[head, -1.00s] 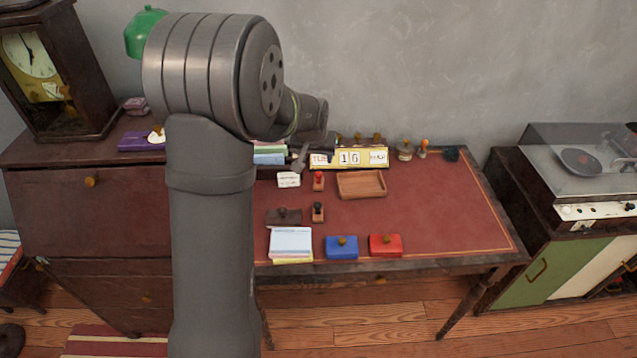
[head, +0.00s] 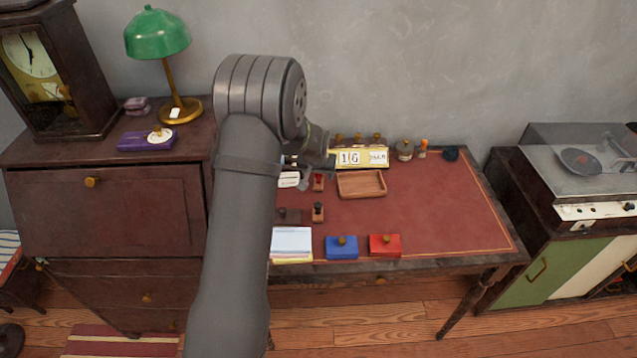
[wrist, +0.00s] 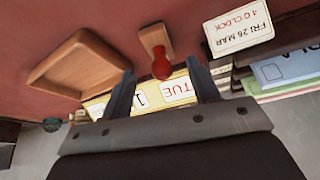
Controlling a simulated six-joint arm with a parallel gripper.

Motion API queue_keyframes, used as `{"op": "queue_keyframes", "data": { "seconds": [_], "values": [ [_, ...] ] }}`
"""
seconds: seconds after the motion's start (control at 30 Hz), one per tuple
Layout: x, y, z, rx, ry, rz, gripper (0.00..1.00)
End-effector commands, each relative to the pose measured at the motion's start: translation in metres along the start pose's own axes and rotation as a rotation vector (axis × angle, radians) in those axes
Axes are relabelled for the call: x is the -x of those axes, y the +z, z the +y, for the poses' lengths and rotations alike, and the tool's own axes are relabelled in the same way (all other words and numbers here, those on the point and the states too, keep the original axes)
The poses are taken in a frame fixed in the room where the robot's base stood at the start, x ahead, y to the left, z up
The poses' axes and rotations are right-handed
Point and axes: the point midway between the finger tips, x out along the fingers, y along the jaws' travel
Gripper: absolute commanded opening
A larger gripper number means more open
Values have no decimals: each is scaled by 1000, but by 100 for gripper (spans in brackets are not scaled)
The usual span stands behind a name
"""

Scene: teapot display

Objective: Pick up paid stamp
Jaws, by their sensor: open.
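A small stamp with a red knob and a wooden base (head: 318,181) stands on the red desk top, left of the wooden tray. A second stamp with a black knob (head: 317,211) stands nearer the front edge. No "paid" marking is legible on either. My gripper (head: 303,182) is over the back of the desk, beside the red-knobbed stamp. In the wrist view, my open gripper (wrist: 160,72) has its fingers apart, with the red knob (wrist: 160,66) showing between their tips. The fingers hold nothing; contact with the stamp cannot be told.
The wooden tray (head: 361,193) lies close to the right of the red-knobbed stamp. A date card (wrist: 238,30) lies close on its other side. The block calendar (head: 360,158) stands behind. Blue (head: 342,250) and red (head: 385,249) boxes sit at the front. The desk's right side is clear.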

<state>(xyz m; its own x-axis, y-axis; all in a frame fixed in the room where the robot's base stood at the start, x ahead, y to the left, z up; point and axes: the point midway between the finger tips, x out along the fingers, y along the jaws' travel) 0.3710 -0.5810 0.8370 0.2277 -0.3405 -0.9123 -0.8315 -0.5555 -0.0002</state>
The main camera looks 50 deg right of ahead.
Motion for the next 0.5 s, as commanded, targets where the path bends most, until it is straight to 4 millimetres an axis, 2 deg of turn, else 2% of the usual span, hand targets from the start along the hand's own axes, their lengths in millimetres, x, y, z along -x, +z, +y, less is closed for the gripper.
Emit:
{"op": "queue_keyframes", "data": {
  "seconds": [0.23, 0.5],
  "values": [
    [-33, -4, -4, 1, 0, -2, 56],
    [-42, -4, -3, 1, 0, -1, 56]
  ]
}}
